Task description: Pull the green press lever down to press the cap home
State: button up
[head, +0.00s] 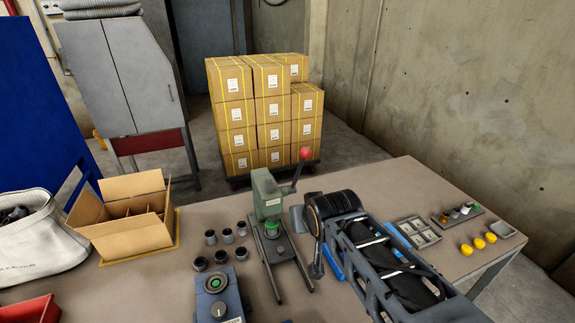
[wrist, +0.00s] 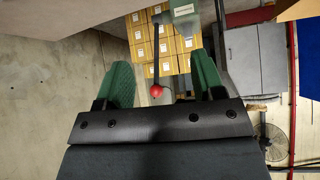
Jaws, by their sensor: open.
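The green press (head: 267,196) stands on the workbench. Its lever (head: 297,173) rises up and to the right, ending in a red ball knob (head: 305,153). A round green piece (head: 271,226) sits below the press head; I cannot tell how deep the cap is. My gripper (wrist: 159,62) is open, with its two green fingers spread in the wrist view. The red knob (wrist: 156,90) shows in the gap between the fingers there, with the dark lever behind it. I see no contact with the knob. The fingers are not clearly visible in the head view, where my arm lies right of the press.
Several dark cups (head: 211,237) and a control box with a green button (head: 215,283) are left of the press. An open carton (head: 128,234) is farther left. A parts tray (head: 416,231) and yellow caps (head: 478,243) lie right of my arm.

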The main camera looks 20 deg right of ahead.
aim_at(306, 156)
jog(key=w+d+r+t+b, duration=0.1)
jog(key=w+d+t, duration=0.1)
jog(key=w, duration=0.5)
jog(key=w+d+r+m+t+h+b, duration=0.1)
jog(key=w+d+t+b, duration=0.1)
jog(key=w, duration=0.5)
jog(key=w+d+r+m+t+h+b, duration=0.1)
jog(key=w+d+t+b, duration=0.1)
jog(key=w+d+t, duration=0.2)
jog(key=shift+w+r+t, duration=0.15)
jog(key=shift+w+t, duration=0.05)
jog(key=shift+w, duration=0.6)
jog(key=shift+w+r+t, duration=0.1)
jog(key=shift+w+t, duration=0.1)
jog(key=shift+w, duration=0.55)
jog(key=shift+f+b, duration=0.1)
jog(key=shift+b, duration=0.25)
grip_shut()
